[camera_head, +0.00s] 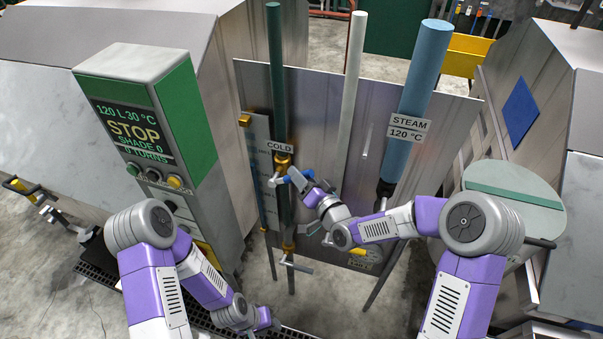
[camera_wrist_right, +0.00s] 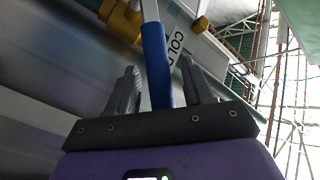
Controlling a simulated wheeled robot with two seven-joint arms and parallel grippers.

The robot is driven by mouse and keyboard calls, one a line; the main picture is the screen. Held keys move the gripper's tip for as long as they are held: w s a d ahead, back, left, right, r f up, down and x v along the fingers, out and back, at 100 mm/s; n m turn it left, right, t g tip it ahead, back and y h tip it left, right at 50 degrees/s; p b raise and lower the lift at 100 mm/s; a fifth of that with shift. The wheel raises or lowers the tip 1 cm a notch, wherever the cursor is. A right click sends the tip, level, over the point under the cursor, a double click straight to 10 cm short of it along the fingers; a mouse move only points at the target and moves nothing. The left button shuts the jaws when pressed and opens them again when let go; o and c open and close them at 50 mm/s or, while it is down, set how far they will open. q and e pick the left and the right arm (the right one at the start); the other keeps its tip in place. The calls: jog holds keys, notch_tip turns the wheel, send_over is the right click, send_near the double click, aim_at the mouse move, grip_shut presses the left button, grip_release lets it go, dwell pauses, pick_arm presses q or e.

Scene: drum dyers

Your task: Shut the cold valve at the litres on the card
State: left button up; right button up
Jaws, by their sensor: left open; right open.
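The cold valve has a brass body (camera_head: 284,163) on a dark green pipe under a COLD sign (camera_head: 279,147). Its blue-sleeved lever (camera_head: 296,178) points toward my right gripper (camera_head: 309,187). In the right wrist view the blue lever (camera_wrist_right: 155,62) lies between the two open fingers of the gripper (camera_wrist_right: 160,82); contact is unclear. The control box display (camera_head: 132,130) reads 120 L, 30 °C, STOP, SHADE 0, 0 TURNS. My left gripper (camera_head: 268,322) is low at the bottom edge, open, away from the valve. I cannot make out a card with litres.
A thick blue steam pipe (camera_head: 424,70) with a STEAM 120 °C sign (camera_head: 408,128) stands right of a white pipe (camera_head: 354,75). A lower crank handle (camera_head: 296,265) sits below the cold valve. A round green-topped drum (camera_head: 513,188) stands behind my right arm.

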jog(key=shift+w+a, duration=0.15)
jog(key=shift+w, duration=0.1)
pick_arm(q)
jog(key=shift+r, duration=0.1)
pick_arm(e)
grip_shut()
jog(key=shift+f, duration=0.1)
